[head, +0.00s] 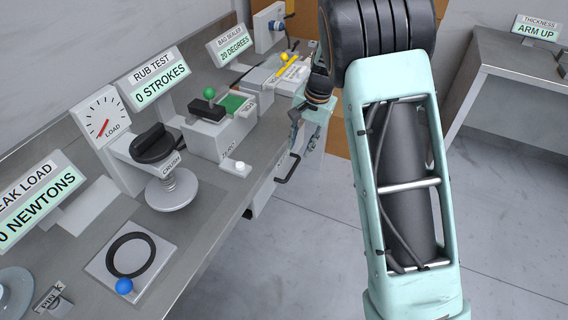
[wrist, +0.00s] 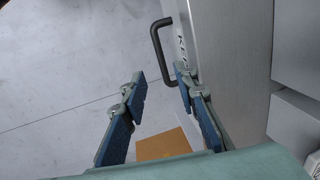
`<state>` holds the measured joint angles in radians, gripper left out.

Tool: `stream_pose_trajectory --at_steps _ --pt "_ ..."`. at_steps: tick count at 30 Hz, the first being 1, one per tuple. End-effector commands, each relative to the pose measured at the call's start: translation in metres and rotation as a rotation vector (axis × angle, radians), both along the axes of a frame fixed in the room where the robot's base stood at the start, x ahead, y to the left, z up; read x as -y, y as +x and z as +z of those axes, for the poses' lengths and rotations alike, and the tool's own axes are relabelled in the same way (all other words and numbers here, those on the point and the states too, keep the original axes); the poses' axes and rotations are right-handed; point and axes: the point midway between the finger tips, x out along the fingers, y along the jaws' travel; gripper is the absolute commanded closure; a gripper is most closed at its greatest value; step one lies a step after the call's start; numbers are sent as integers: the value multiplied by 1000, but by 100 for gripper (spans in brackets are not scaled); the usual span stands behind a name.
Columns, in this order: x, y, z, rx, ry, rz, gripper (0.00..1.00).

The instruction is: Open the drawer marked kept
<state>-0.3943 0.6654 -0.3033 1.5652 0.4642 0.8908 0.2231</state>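The drawer (head: 262,197) is a grey front under the bench edge and looks shut. It has a dark bar handle (head: 288,168). Dark lettering beside the handle is cut off, so I cannot read the whole mark. My gripper (head: 304,130) is open at the bench edge near the handle. In the wrist view my gripper's fingertips (wrist: 160,76) are parted, with the handle's near end close to the gap; I cannot tell whether it lies between them.
The bench carries a crush press (head: 172,190), a rub tester (head: 215,130) and a bag sealer (head: 262,75). A cardboard box (head: 335,135) stands behind my gripper, also in the wrist view (wrist: 165,145). Another table (head: 515,60) is at the right. The floor (head: 310,240) beside the bench is clear.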

Motion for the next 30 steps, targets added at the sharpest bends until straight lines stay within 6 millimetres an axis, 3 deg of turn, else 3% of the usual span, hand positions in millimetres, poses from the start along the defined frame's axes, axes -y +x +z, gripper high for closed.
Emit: stream_pose_trajectory --at_steps 15,21,30 --pt "-16 5 -86 -2 0 1 73" --pt "-19 7 -100 2 1 1 73" --pt "-19 7 -101 2 1 1 74"
